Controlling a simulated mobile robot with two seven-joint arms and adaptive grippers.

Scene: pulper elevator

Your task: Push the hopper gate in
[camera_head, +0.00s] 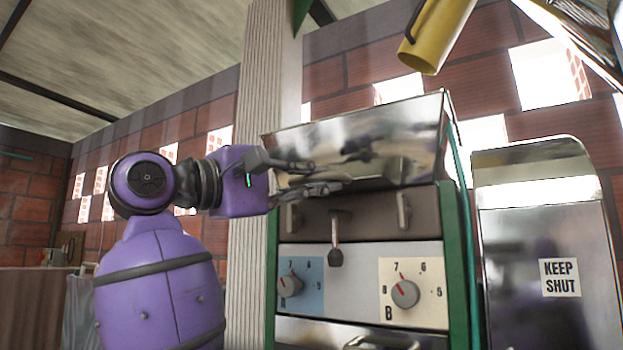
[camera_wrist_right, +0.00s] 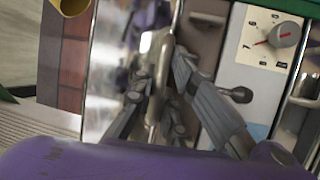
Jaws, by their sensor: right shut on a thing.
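The silver hopper (camera_head: 410,125) sits on top of the machine. My right gripper (camera_head: 325,178) reaches in from the left at the hopper's lower front edge, above the brown panel (camera_head: 370,215). In the right wrist view my right gripper (camera_wrist_right: 160,110) is shut on a narrow tan, rounded piece, which looks like the pull of the hopper gate (camera_wrist_right: 154,116). The fingers hide much of it, so how far the gate sticks out cannot be told. My left gripper is not in view.
Below the gripper a lever with a dark knob (camera_head: 336,256) hangs from the panel, with dial A (camera_head: 290,286) and dial B (camera_head: 405,293) underneath. A yellow cylinder (camera_head: 436,35) hangs above right. A metal cabinet (camera_head: 540,225) marked KEEP SHUT stands at right.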

